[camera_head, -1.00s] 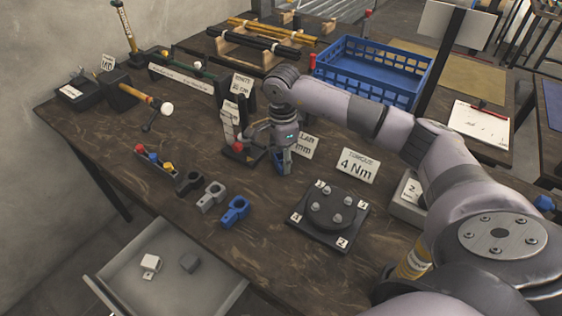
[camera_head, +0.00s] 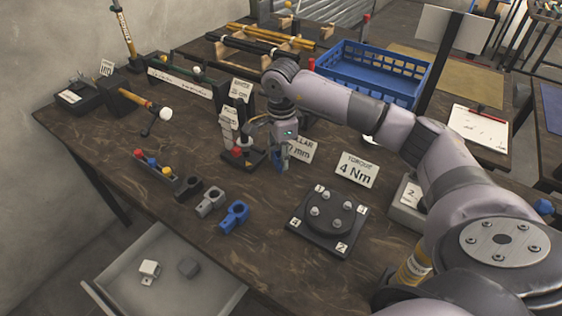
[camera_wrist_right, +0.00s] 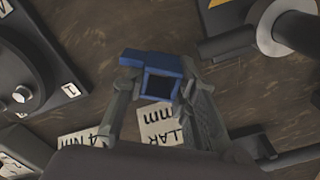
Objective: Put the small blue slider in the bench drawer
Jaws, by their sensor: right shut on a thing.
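The small blue slider (camera_wrist_right: 152,76) is held between the two fingers of my right gripper (camera_wrist_right: 157,92) in the right wrist view; its square opening faces the camera. In the head view my right gripper (camera_head: 281,160) is over the middle of the bench, beside a black stand with a red knob, and a little of the slider (camera_head: 278,166) shows at its fingertips. The bench drawer (camera_head: 205,294) is pulled open at the lower left. My left gripper is not in view.
A black, a grey and a larger blue clamp (camera_head: 234,215) stand near the bench edge above the drawer. The black torque plate (camera_head: 330,218) with bolts is right of them. The "4 Nm" card (camera_head: 357,170) and blue crate (camera_head: 372,72) are further back. Dark bench between clamps and plate is clear.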

